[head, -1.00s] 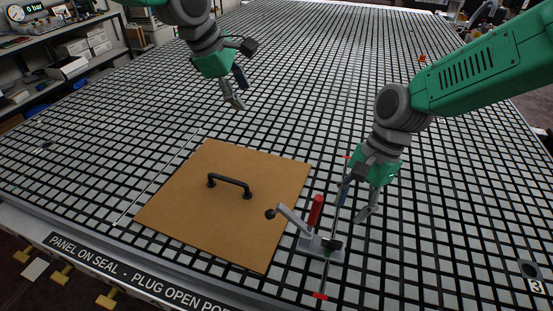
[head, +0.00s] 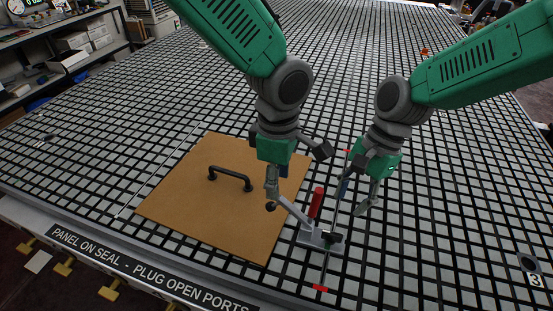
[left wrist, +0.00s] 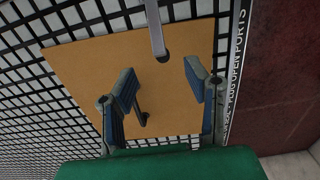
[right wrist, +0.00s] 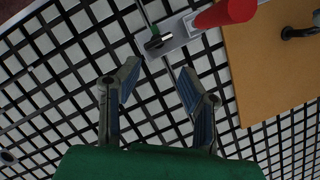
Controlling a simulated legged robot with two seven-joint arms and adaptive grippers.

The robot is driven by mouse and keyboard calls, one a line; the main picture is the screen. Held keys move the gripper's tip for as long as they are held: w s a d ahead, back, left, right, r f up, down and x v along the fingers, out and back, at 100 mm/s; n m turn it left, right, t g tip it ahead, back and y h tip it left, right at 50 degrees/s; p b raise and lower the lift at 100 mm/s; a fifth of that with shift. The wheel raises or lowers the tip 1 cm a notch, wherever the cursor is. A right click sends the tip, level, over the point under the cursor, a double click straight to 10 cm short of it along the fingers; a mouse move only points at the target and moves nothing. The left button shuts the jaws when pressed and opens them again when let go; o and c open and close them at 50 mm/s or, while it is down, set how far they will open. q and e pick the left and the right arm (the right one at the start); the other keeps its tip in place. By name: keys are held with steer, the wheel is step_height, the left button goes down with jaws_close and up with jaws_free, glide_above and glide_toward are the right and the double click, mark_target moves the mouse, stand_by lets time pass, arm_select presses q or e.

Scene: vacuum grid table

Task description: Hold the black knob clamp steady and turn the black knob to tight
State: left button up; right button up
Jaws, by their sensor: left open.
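The clamp has a grey base plate (head: 311,237) on the grid table, a red upright handle (head: 317,203) and a grey arm (head: 291,211) reaching left over the panel edge. The arm ends in a black tip (head: 271,207), also seen in the left wrist view (left wrist: 163,57). A black knob (head: 329,237) sits at the plate's right end and shows in the right wrist view (right wrist: 154,42). My left gripper (head: 271,195) is open, close by the arm's black tip; contact is unclear. My right gripper (head: 355,204) is open and empty, above and right of the knob.
A brown panel (head: 200,205) with a black handle (head: 230,179) lies left of the clamp. A thin rod with red ends (head: 320,288) passes close beside the clamp.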

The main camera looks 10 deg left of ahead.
mark_target(282, 198)
arm_select(q)
steer(key=f, duration=0.6)
steer(key=shift+d, duration=0.4)
steer(key=shift+a+f, duration=0.15)
steer(key=shift+f, duration=0.4)
steer(key=shift+a+f, duration=0.15)
steer(key=shift+a, duration=0.1)
steer(key=shift+c, duration=0.4)
